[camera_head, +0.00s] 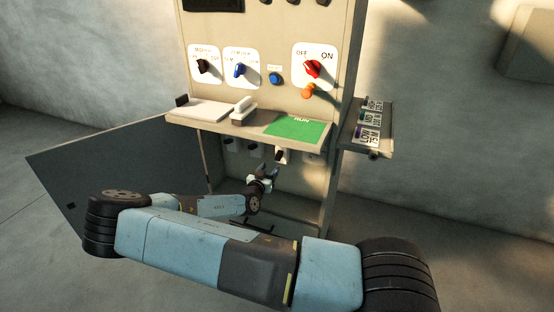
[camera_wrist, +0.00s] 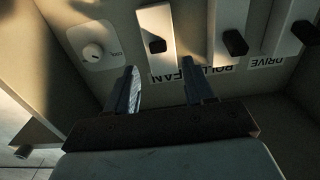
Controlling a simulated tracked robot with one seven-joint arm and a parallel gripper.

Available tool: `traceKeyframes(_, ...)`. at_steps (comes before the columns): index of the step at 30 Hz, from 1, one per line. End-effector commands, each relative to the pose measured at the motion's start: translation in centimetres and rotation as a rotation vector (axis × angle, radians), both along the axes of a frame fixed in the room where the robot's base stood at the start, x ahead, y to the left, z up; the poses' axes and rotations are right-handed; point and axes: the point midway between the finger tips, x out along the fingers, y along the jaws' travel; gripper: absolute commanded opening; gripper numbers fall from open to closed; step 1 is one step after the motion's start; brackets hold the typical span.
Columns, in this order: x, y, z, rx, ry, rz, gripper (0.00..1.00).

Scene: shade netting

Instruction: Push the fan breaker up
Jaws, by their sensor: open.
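The fan breaker (camera_wrist: 148,24) is a white switch body with a black toggle (camera_wrist: 157,46), beside an upside-down FAN label (camera_wrist: 186,72) in the wrist view. In the head view the breaker (camera_head: 282,155) is the rightmost of the row under the desk ledge. My gripper (camera_wrist: 160,80) is open and empty. Its two fingers point toward the panel, one on each side of the fan toggle in the picture. No contact with the toggle shows. In the head view my gripper (camera_head: 265,177) is just below and left of the breaker. I cannot tell the toggle's setting.
Other breakers stand beside it: one labelled ROLL (camera_wrist: 235,42) and one by the DRIVE label (camera_wrist: 267,61). A round white knob (camera_wrist: 93,52) is on the other side. The desk ledge (camera_head: 240,130) overhangs the recess. An open door (camera_head: 100,165) stands at left.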

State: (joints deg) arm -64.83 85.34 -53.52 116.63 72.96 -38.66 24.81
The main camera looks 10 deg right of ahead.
Motion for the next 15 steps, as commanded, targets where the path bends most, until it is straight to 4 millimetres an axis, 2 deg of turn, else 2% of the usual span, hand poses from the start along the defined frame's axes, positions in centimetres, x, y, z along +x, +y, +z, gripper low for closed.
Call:
traceKeyframes(9, 4.5, -3.5, 0.0, -0.001, -0.001, -0.003, 0.53)
traceKeyframes(15, 6.5, -4.9, 0.0, 0.0, 0.0, -0.003, 0.53)
